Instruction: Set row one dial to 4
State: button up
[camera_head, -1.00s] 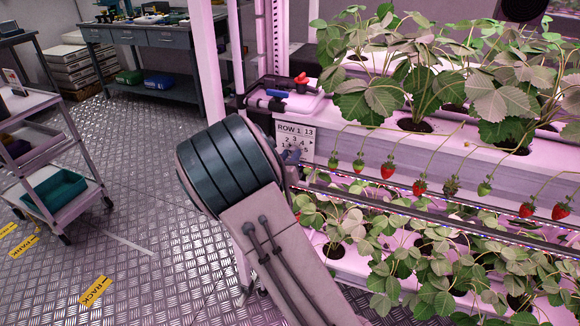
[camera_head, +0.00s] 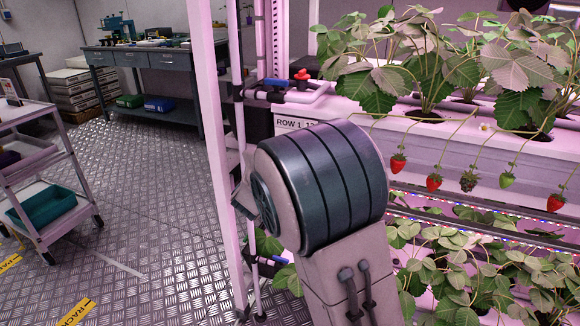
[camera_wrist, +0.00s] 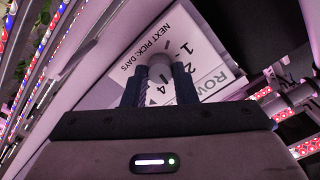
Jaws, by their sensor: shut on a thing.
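The row one dial plate is white and partly shows in the head view (camera_head: 288,124), with "ROW 1" on it; my arm covers the rest. In the wrist view the plate (camera_wrist: 205,62) appears rotated, with "NEXT PICK: DAYS", "ROW" and the numbers 1, 2 and 4 readable. A grey round dial knob (camera_wrist: 160,66) sits between the two dark fingers of my gripper (camera_wrist: 160,76), which is shut on it. A small dark mark shows near the 4, but I cannot tell where the dial points. The gripper is hidden behind my arm in the head view.
The white planter rack (camera_head: 450,150) with strawberry plants and hanging berries fills the right. A pink post (camera_head: 212,130) stands left of my arm. A cart (camera_head: 65,225) and a workbench (camera_head: 150,58) stand at the left, with bare metal floor (camera_head: 140,200) between.

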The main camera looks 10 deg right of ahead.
jog(key=shift+f+m+b, duration=0.2)
jog(key=shift+m+b, duration=2.7)
jog(key=shift+b, duration=0.2)
jog(key=shift+r, duration=0.1)
jog(key=o, duration=1)
jog(key=p+v, duration=0.2)
jog(key=v, duration=1.2)
